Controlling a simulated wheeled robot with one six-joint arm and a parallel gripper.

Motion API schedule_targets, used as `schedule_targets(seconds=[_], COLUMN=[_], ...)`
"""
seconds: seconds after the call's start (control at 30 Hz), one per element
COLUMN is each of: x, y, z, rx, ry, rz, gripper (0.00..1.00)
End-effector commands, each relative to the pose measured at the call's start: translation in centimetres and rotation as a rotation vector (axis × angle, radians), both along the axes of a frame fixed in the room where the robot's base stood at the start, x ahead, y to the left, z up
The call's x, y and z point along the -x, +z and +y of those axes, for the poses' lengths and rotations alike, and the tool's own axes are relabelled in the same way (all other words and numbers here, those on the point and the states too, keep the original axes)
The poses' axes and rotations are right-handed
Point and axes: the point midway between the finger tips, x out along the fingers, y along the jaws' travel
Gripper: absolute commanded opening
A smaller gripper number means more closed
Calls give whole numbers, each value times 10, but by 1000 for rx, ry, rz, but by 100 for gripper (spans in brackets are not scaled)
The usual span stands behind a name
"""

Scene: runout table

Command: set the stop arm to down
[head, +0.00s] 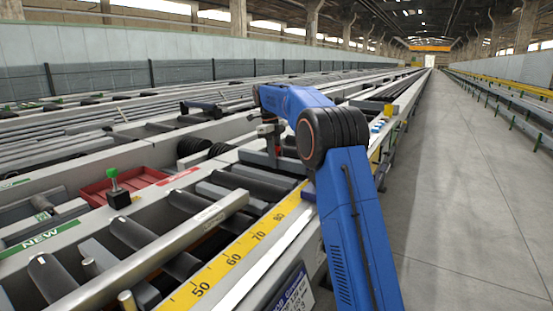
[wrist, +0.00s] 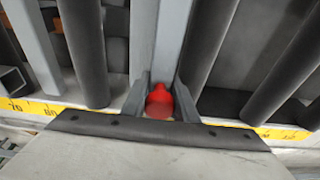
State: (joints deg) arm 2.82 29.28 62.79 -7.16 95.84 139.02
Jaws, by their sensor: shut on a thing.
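The stop arm shows in the wrist view as a pale grey bar (wrist: 168,40) running away from a red knob (wrist: 159,102) at its near end. My gripper (wrist: 162,104) has its two grey fingers closed on either side of the red knob. In the head view my gripper (head: 270,132) is small, beyond the bend of my blue arm and over the roller table. The knob is hidden there, and I cannot tell from these views whether the stop arm is raised or lowered.
Dark rollers (wrist: 85,45) lie on both sides of the bar. A yellow scale (head: 225,262) runs along the table's near edge. A green-knobbed post (head: 114,182) stands by a red tray (head: 140,180) at the left. The concrete aisle (head: 460,190) at the right is clear.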

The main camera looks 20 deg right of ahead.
Motion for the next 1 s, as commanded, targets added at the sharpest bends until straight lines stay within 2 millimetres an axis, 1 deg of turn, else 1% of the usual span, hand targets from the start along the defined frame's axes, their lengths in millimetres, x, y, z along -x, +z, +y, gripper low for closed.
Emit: schedule_targets(seconds=[0.03,0.3,0.33,0.37,0.4,0.67,0.77,0.87,1.0], x=[1,1,1,1,1,1,0,-2,-6], y=[-3,-5,-5,-5,-5,-3,0,10,32], z=[0,0,0,0,0,0,1,2,4], rx=[0,-1,-2,-1,-1,-2,-2,-1,-1], ry=[0,-1,-1,-1,-1,0,0,0,0], rz=[9,12,13,12,11,8,6,4,4], gripper=[0,0,33,40,44,44,44,44,44])
